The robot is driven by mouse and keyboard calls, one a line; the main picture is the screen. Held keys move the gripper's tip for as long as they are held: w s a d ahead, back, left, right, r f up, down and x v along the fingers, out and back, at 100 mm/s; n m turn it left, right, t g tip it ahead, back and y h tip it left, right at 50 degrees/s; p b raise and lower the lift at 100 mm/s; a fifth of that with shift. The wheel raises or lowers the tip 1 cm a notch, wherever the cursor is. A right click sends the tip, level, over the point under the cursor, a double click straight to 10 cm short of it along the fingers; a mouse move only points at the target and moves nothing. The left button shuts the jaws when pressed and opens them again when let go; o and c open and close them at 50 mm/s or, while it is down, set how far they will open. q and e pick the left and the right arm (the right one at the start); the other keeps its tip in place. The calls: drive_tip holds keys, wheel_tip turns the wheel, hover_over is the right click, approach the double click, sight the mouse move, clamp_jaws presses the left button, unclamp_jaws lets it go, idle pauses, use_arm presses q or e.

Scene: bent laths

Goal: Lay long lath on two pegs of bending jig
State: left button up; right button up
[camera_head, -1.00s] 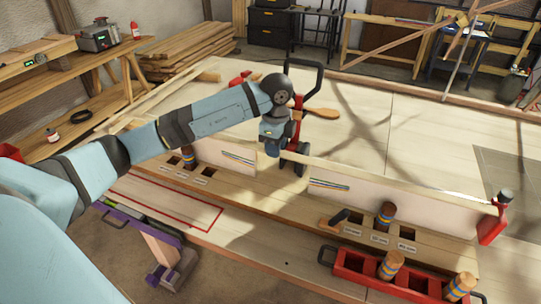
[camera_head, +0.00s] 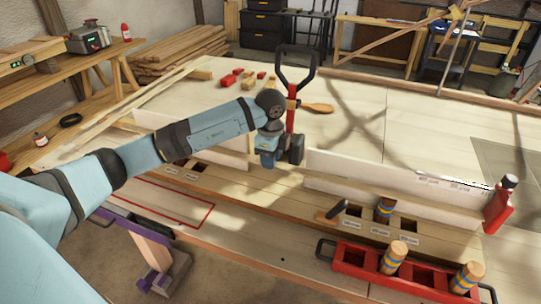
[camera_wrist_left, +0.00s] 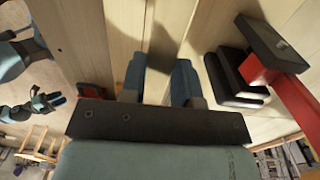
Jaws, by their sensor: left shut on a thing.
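My left gripper (camera_head: 268,158) points down at the middle of a long pale lath (camera_head: 380,172) standing on edge; gripper and clamp hide its middle stretch. Its fingers also show in the left wrist view (camera_wrist_left: 158,80), shut on what looks like this lath, though the grip is dim. The bending jig (camera_head: 285,188) is the low wooden bed with square holes. One banded peg (camera_head: 384,208) stands in a hole at its right part. I cannot tell whether the lath touches any peg. A small blue and black part at the wrist view's left may be my right gripper.
A red clamp with black pads and handle (camera_head: 291,112) stands close beside my left gripper. Another red clamp (camera_head: 497,207) is at the right end. A red tray (camera_head: 350,256) holds banded pegs in front. Small red blocks (camera_head: 229,79) lie behind. The tabletop beyond is largely clear.

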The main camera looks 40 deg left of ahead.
use_arm(q)
drive_tip(key=shift+f, duration=0.4)
idle(0.5)
drive_tip(key=o, duration=1.2)
drive_tip(key=shift+r, duration=0.15)
drive_tip(key=shift+r+p, duration=2.1)
drive_tip(key=shift+r, duration=0.8)
drive_tip(key=shift+r, duration=0.1)
wheel_tip(320, 180, up, 7)
drive_tip(key=p, duration=0.4)
drive_tip(key=shift+p, duration=0.4)
